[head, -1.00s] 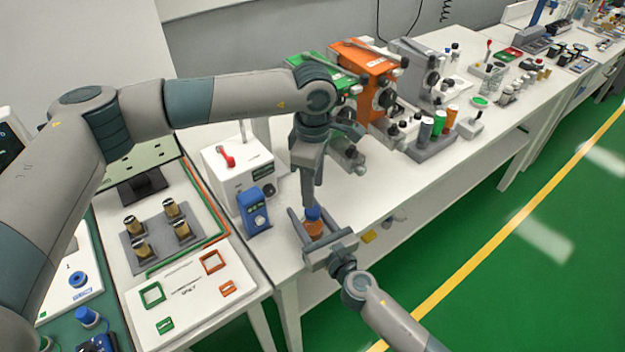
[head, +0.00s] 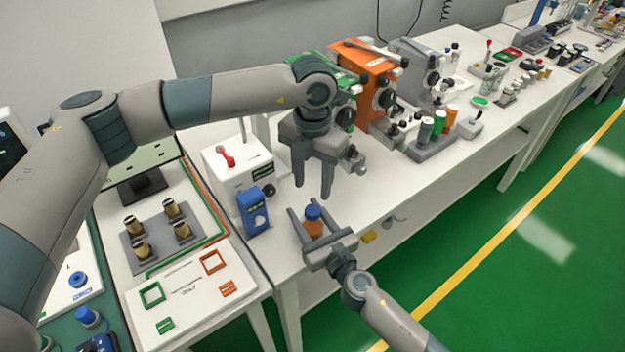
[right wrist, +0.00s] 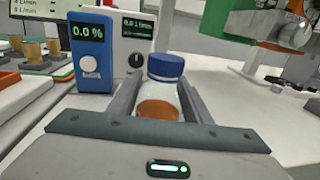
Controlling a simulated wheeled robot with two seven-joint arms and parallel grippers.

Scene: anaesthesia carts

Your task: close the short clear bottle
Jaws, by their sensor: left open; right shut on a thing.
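The short clear bottle (head: 313,228) stands upright at the bench's front edge, with orange contents and a blue cap (head: 312,211) on its top. The right wrist view shows the bottle (right wrist: 158,104) and the cap (right wrist: 165,67), which looks level; whether it is tight I cannot tell. My right gripper (head: 308,213) is shut on the bottle's body, one finger on each side. My left gripper (head: 313,190) is open and empty, pointing down just above and behind the cap, apart from it as far as I can see.
A blue meter (head: 254,212) and a white box with a red lever (head: 228,157) stand left of the bottle. Green (head: 345,85) and orange (head: 368,75) machines stand behind. The bench right of the bottle is fairly clear.

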